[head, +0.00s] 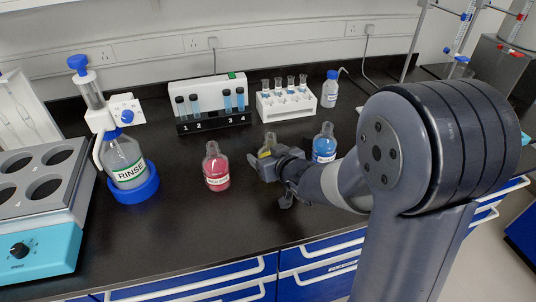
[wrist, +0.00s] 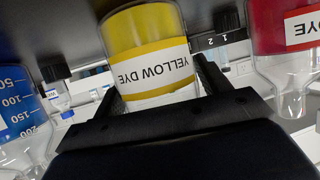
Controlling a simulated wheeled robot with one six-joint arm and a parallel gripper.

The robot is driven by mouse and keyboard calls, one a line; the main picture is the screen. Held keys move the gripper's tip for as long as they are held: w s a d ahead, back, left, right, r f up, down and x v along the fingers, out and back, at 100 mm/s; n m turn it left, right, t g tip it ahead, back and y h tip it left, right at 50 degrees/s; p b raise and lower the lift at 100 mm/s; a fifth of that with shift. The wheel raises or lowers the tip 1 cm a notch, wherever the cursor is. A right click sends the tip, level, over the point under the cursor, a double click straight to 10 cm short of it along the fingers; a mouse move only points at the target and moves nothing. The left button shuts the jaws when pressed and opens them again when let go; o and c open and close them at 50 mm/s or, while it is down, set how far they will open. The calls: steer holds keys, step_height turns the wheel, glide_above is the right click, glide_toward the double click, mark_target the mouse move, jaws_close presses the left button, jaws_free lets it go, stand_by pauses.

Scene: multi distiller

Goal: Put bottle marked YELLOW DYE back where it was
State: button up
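The bottle marked YELLOW DYE (wrist: 150,35) fills the middle of the wrist view, upside down in that picture, its label facing the camera. My gripper (wrist: 160,80) has one finger along each side of it, close against the glass, and looks shut on it. In the head view the bottle (head: 267,146) is partly hidden behind my gripper (head: 266,161), between the red and blue bottles. I cannot tell whether its base touches the bench.
The red dye bottle (head: 217,169) stands to the left and the blue bottle (head: 324,146) close on the right. Behind are a vial rack (head: 213,122) and a white tube rack (head: 288,103). A RINSE bottle (head: 125,160) is farther left. Bare bench (head: 200,235) lies in front.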

steer(key=shift+o, duration=1.1)
steer(key=shift+r, duration=0.1)
steer(key=shift+s+r, duration=0.1)
steer(key=shift+r, duration=0.05)
steer(key=p+v, duration=0.2)
steer(key=v, duration=0.9)
steer(key=shift+s+d+p, duration=0.3)
